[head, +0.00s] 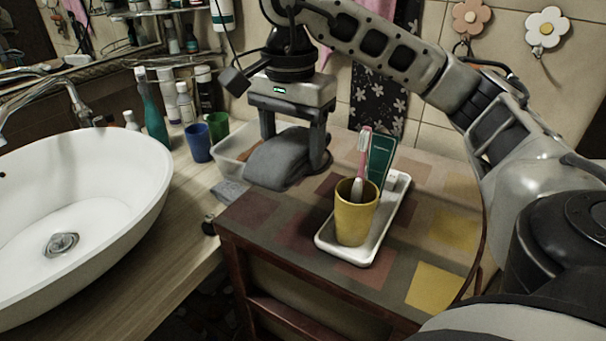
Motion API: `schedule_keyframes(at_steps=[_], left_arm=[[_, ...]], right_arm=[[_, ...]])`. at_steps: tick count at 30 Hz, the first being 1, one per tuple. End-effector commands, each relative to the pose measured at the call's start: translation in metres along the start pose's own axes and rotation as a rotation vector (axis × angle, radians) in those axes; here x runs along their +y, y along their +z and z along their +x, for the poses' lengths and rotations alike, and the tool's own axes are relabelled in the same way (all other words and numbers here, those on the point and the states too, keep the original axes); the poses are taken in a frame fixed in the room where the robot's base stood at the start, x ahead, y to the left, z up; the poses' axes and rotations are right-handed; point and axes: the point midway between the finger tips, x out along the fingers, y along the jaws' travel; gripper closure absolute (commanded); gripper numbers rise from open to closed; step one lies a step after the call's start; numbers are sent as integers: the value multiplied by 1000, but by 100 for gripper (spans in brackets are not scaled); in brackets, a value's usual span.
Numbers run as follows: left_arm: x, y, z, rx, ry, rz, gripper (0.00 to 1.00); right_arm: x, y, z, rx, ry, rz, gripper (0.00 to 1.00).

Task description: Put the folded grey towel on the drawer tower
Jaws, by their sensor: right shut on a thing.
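My right gripper (293,140) is shut on the folded grey towel (277,160), with a finger on either side of it. The towel hangs over the far left part of the drawer tower (262,215), whose top has coloured square patches. I cannot tell whether its underside touches the top. My left gripper is not in view.
A white basin (120,190) stands on the wooden counter at left. Blue (198,143) and green cups (218,127) and several bottles stand behind it. A clear container (232,148) is partly hidden behind the towel. The tower's front left and right top are clear.

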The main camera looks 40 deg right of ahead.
Motion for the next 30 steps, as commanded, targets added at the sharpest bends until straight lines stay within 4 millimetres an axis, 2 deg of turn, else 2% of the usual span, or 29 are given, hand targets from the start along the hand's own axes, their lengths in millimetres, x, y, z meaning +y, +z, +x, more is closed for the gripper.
schedule_keyframes(at_steps=[2, 5, 9, 16, 22, 30], left_arm=[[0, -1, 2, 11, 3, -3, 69], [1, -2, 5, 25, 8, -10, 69], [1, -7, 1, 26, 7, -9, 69], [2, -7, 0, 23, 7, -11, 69], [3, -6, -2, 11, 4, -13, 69], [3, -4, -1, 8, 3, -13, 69]], right_arm=[[-5, -20, 13, -2, 4, 7, 61], [-9, -34, 35, -2, 6, 1, 61], [-14, -49, 49, 1, 2, 0, 61], [-18, -61, 65, 0, 1, -1, 61], [-18, -63, 92, 0, 1, -3, 61], [-19, -62, 97, 0, -2, -3, 61]])
